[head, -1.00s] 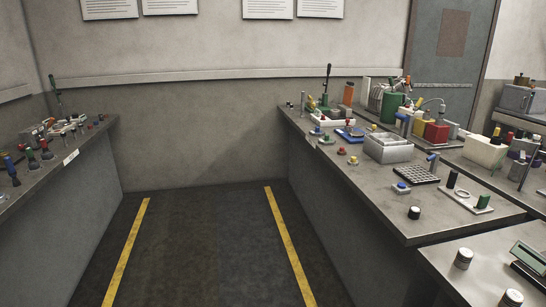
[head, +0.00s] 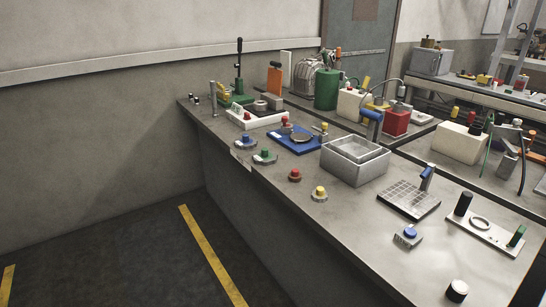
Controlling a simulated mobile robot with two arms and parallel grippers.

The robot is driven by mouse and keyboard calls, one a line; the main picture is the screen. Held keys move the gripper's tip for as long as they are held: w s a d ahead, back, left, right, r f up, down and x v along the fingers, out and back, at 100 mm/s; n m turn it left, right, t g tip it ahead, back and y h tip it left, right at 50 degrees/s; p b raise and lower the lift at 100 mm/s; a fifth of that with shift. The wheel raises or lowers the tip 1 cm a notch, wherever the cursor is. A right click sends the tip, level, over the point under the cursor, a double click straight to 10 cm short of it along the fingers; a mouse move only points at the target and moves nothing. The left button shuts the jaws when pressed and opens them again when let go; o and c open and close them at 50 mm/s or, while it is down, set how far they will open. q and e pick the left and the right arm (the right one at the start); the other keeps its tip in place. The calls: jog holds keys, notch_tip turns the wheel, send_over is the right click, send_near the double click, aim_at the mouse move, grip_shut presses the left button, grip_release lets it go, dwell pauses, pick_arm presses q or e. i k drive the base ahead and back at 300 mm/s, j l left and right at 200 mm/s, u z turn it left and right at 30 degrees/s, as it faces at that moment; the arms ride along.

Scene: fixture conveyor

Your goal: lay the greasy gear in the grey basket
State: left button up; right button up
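A grey, open-topped basket (head: 352,176) stands on the long grey workbench, right of the middle of the head view. A smaller grey box shape sits in its opening. A blue tray (head: 286,145) lies to its left on the bench. A dark brownish round piece (head: 301,137) lies on the tray; it may be the greasy gear, but its teeth are too small to tell. Grey round metal parts (head: 268,103) sit in a white tray (head: 255,120) farther back. Neither of my grippers is in view.
A green canister (head: 326,89) stands behind. Open floor with yellow lines (head: 212,255) lies left.

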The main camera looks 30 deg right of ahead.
aim_at(295, 176)
jog(key=i+j+z, duration=0.1)
jog(key=i+z, duration=0.35)
jog(key=i+j+z, duration=0.4)
jog(key=i, duration=0.25)
jog(key=i+j+z, duration=0.45)
